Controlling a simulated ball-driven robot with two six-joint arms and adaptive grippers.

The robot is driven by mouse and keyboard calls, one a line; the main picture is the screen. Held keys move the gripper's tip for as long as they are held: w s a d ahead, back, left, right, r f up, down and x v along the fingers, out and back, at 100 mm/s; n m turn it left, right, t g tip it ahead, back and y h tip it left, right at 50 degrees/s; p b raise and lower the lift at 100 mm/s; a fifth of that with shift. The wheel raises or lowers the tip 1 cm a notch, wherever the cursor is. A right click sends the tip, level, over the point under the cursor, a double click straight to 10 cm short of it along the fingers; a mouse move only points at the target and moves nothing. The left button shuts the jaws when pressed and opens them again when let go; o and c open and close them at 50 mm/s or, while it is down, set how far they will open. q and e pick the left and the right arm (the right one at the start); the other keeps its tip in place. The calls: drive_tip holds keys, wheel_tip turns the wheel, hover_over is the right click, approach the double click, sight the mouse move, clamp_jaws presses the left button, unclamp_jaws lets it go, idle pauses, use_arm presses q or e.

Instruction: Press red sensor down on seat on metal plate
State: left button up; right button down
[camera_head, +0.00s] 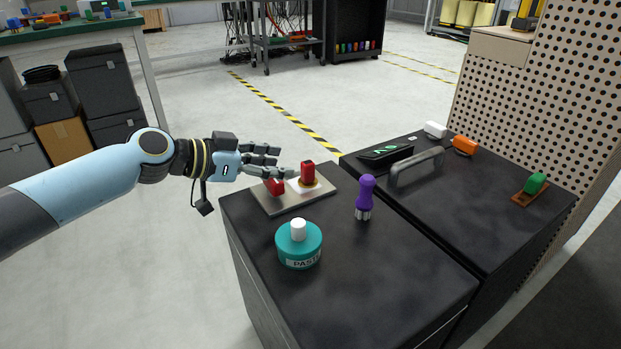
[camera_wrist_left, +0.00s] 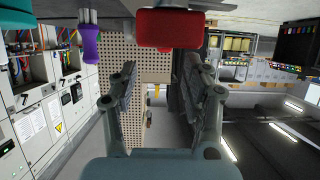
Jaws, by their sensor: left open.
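A metal plate (camera_head: 268,206) lies on the near black cabinet top. An upright red piece (camera_head: 308,173), seemingly the red sensor, stands on a white seat (camera_head: 297,189) on the plate; whether it is fully down I cannot tell. A second, lower red block (camera_head: 274,186) sits to its left, partly behind my fingers. My left gripper (camera_head: 284,161) is open, its fingers pointing right just above and behind the plate. In the wrist view a red block (camera_wrist_left: 172,28) is beyond the open fingers, not between them; which red piece it is I cannot tell. My right gripper is out of view.
A teal paste jar (camera_head: 299,250) with a white cap stands in front of the plate. A purple-handled tool (camera_head: 365,195) stands to its right. A grey handle (camera_head: 417,167) rises from the far cabinet top. The near cabinet's front right is clear.

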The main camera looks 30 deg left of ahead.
sight(302, 164)
use_arm(q)
drive_tip(key=x, duration=0.2)
drive_tip(key=b+x, duration=0.1)
drive_tip(key=x, duration=0.3)
drive_tip(key=shift+w+a+f+b, duration=0.2)
drive_tip(key=shift+w+b, duration=0.1)
drive_tip(key=shift+w, duration=0.1)
drive_tip(key=shift+w+d, duration=0.25)
drive_tip(key=shift+w, duration=0.05)
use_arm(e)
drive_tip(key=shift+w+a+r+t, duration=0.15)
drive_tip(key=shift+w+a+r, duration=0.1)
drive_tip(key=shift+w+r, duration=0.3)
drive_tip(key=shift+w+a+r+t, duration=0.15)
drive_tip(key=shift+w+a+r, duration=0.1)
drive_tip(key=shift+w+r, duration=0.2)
use_arm(q)
clamp_jaws()
